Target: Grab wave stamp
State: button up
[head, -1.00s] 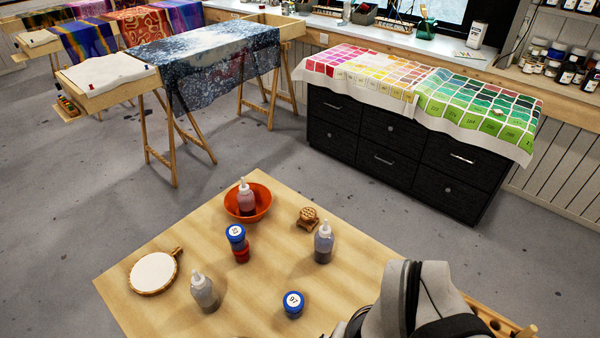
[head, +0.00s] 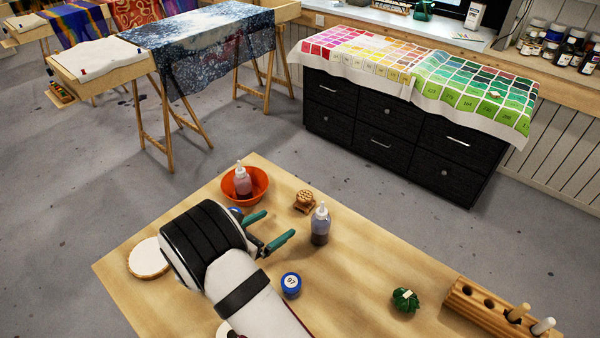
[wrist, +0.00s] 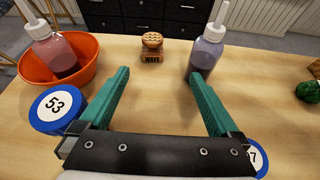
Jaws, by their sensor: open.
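The wave stamp (head: 304,201) is a small brown wooden block with a rounded patterned top. It stands upright near the far edge of the table, and its front reads WAVE in the wrist view (wrist: 152,48). My gripper (head: 279,227) has green fingers spread apart, with nothing between them. In the wrist view my gripper (wrist: 160,80) points toward the stamp, which lies beyond the fingertips and between their lines. The stamp is fully visible and apart from the fingers.
An orange bowl (head: 259,180) holding a bottle is left of the stamp. A dark-liquid bottle (head: 320,228) stands close to its right. A jar marked 53 (wrist: 57,108) is beside my left finger; a jar marked 97 (head: 291,283) is nearer. A green bundle (head: 405,300) and wooden rack (head: 490,305) are at right.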

aim_at(302, 204)
jog(key=shift+w+a+f+n+t, duration=0.3)
jog(key=shift+w+a+f+n, duration=0.1)
jog(key=shift+a+f+n, duration=0.15)
jog(key=x, duration=1.5)
jog(key=shift+f, duration=0.45)
jog(key=c, duration=1.5)
